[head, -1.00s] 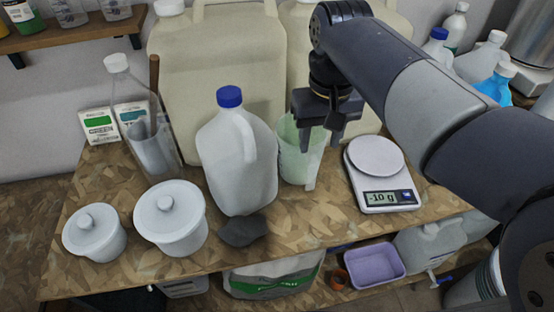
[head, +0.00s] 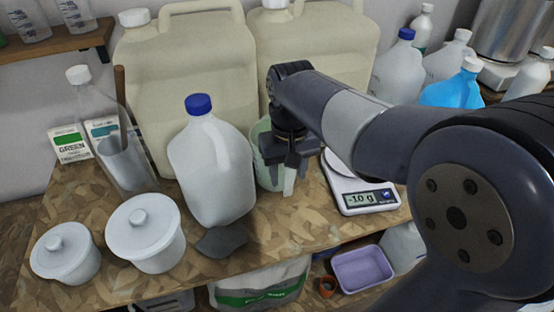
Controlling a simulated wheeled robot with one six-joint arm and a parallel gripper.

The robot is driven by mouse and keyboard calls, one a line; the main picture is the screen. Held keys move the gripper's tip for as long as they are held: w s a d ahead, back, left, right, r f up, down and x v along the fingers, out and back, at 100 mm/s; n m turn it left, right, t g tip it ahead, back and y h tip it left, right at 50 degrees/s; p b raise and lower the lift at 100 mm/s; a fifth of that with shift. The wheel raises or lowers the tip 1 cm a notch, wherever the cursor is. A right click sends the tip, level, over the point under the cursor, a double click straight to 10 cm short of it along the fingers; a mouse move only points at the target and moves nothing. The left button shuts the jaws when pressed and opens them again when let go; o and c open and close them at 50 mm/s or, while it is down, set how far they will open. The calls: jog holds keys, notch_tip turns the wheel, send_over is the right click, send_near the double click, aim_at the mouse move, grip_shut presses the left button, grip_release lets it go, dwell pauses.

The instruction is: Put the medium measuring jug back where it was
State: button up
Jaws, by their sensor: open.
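A pale green translucent jug (head: 268,175) stands on the patterned worktop (head: 290,225), between the white blue-capped bottle and the scale. It looks like a measuring jug; markings to confirm its size are not readable. My gripper (head: 288,178) is open, pointing down in front of the jug's right side. A pale strip, apparently the jug's handle, shows between or just behind the fingers. I cannot tell whether they touch it. My gripper and arm hide part of the jug's rim and right side.
The blue-capped bottle (head: 212,175) stands close on the left, the scale (head: 362,195) on the right. Large beige drums (head: 185,90) stand behind. Two lidded white pots (head: 146,235) and a dark scoop-like piece (head: 222,240) are at the front left. A wall shelf (head: 60,45) holds smaller clear jugs.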

jog(key=shift+f, duration=0.8)
jog(key=shift+c, duration=0.3)
grip_shut()
